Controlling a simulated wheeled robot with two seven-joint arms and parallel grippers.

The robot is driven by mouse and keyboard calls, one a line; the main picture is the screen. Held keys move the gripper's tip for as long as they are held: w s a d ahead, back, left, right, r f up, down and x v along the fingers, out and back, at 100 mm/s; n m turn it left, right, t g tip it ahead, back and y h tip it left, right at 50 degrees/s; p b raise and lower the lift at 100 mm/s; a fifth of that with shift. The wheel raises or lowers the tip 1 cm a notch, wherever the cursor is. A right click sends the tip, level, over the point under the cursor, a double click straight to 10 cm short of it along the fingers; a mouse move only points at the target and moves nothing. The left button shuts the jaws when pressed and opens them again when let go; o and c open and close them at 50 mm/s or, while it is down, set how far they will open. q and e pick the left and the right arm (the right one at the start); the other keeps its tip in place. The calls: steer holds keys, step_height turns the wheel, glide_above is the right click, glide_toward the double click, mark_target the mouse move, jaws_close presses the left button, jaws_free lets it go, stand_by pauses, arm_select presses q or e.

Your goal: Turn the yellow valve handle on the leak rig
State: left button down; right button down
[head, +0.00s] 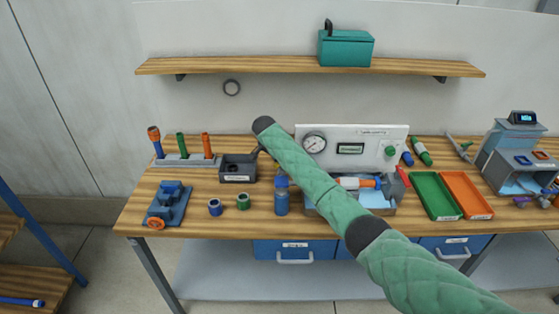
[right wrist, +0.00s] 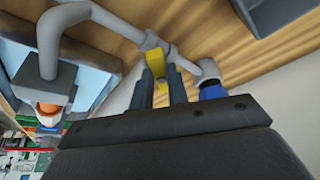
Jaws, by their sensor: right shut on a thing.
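In the right wrist view, the yellow valve handle (right wrist: 158,60) sits on a grey pipe fitting (right wrist: 152,40). My right gripper (right wrist: 162,82) is shut on the handle, with one dark finger on each side of it. In the head view, my green-sleeved right arm crosses in front of the leak rig (head: 370,130), which has a white panel with a gauge. The arm hides much of the rig's pipework, and the right gripper cannot be made out there. My left gripper is in neither view.
A grey pipe (right wrist: 95,15) and a blue-ended fitting (right wrist: 212,90) lie close to the gripper. On the bench stand a dark box (head: 238,170), a blue bottle (head: 281,197), a green tray (head: 433,195) and an orange tray (head: 467,195). A wooden shelf (head: 250,64) hangs above.

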steer(key=shift+w+a+f+m, duration=0.1)
steer(key=shift+w+a+m, duration=0.1)
steer(key=shift+m, duration=0.7)
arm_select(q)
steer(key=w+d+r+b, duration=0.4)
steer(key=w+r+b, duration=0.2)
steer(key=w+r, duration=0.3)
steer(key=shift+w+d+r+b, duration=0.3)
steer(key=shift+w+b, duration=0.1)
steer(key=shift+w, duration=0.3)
arm_select(e)
steer(key=shift+w+a+r+m+g+h, duration=0.1)
steer(key=shift+w+m+g+h, duration=0.3)
steer(key=shift+m, duration=1.05)
steer(key=shift+w+r+m+g+h, duration=0.15)
steer(key=shift+m+g, duration=0.6)
steer(key=shift+m, duration=0.65)
steer(key=shift+w+a+f+m+g+h, duration=0.1)
steer(key=shift+m+g+h, duration=0.3)
steer(key=shift+m, duration=1.05)
steer(key=shift+r, duration=0.1)
steer(key=c, duration=1.4)
jaws_free()
steer(key=shift+o, duration=0.2)
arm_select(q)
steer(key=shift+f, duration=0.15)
